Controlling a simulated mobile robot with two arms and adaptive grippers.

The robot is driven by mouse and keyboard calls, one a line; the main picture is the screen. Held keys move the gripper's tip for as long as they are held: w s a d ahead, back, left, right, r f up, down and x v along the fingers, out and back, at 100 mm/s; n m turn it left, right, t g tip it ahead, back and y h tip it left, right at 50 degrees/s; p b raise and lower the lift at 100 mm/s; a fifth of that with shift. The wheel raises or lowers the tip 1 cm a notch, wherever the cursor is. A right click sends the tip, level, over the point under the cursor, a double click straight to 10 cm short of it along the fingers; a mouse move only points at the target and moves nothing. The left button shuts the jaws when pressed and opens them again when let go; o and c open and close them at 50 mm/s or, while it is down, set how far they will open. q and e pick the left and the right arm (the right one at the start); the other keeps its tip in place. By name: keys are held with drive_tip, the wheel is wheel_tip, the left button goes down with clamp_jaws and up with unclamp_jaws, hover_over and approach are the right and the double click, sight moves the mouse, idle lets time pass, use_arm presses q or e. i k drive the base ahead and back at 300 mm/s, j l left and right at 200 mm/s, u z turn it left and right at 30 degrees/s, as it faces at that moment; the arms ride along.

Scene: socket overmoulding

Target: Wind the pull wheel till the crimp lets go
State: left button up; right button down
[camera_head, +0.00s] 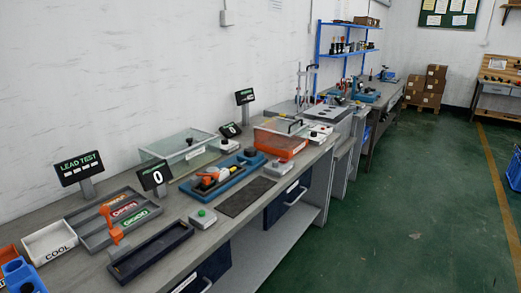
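A long blue fixture (232,185) lies on the bench near the middle of the view, with orange, white and dark parts on top. An orange part (211,172) stands out at its left half. I cannot tell for sure which part is the pull wheel, and the crimp is too small to make out. A black display (153,176) reading 0 stands left of the fixture. Another sign (80,168) reads LEAD TEST. Neither of my grippers shows in the head view.
A grey box with a green button (203,218) and a dark mat (246,197) lie in front of the fixture. A clear-lidded case (180,155) stands behind it. Labelled trays (113,214), a dark tray (150,252) and a COOL bin (50,243) are at left. Green floor (370,220) is open at right.

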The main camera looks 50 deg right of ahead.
sight(249, 151)
drive_tip(key=l+z, duration=0.1)
drive_tip(key=z, duration=1.25)
